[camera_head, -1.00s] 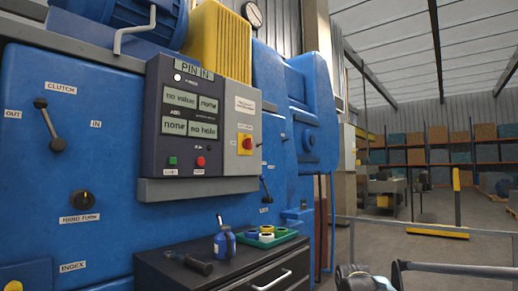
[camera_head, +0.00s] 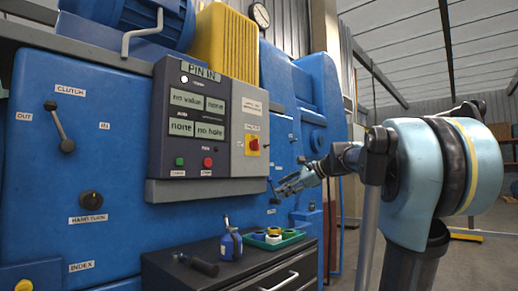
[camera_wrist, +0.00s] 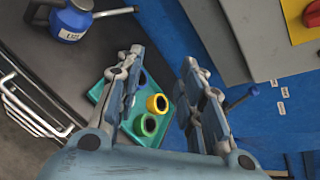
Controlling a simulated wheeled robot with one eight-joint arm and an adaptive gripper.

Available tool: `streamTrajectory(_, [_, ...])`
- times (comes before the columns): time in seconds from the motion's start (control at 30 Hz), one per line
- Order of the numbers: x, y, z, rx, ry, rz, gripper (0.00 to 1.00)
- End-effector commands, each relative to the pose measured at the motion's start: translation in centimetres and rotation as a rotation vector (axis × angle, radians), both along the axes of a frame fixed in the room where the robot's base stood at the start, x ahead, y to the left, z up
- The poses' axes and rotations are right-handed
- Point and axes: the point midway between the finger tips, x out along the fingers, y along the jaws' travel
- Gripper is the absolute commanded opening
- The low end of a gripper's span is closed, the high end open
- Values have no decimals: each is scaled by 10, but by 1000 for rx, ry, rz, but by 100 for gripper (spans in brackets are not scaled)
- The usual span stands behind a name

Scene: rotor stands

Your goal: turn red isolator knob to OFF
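The red isolator knob (camera_head: 254,145) sits on a yellow plate on the right part of the grey control panel (camera_head: 215,120). It faces out and its exact setting is too small to read. In the wrist view the red knob (camera_wrist: 313,13) shows only partly, cut off at the top right corner on its yellow plate. My gripper (camera_head: 283,187) is below and to the right of the knob, apart from it. In the wrist view my gripper (camera_wrist: 163,58) has its two fingers spread with nothing between them at the tips.
A dark cabinet (camera_head: 262,272) stands below the panel. On it are a green tray (camera_head: 291,240) with several coloured rings, a blue oil can (camera_head: 230,244) and a dark-handled tool (camera_head: 198,264). A lever (camera_head: 273,190) on the blue machine is close to my gripper.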

Motion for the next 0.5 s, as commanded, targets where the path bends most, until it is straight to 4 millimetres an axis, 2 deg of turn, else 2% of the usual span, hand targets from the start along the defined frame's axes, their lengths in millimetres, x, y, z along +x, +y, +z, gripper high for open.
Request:
streamTrajectory(0.03, [22, 0, 32, 102, 39, -46, 35])
streamTrajectory(0.1, [48, -1, 73, 247, 100, -104, 35])
streamTrajectory(0.2, [79, -5, 122, 432, 181, -164, 35])
streamTrajectory(0.33, [107, -12, 167, 608, 262, -210, 35])
streamTrajectory(0.4, [117, -16, 182, 669, 292, -225, 35])
streamTrajectory(0.5, [124, -18, 193, 717, 316, -233, 35])
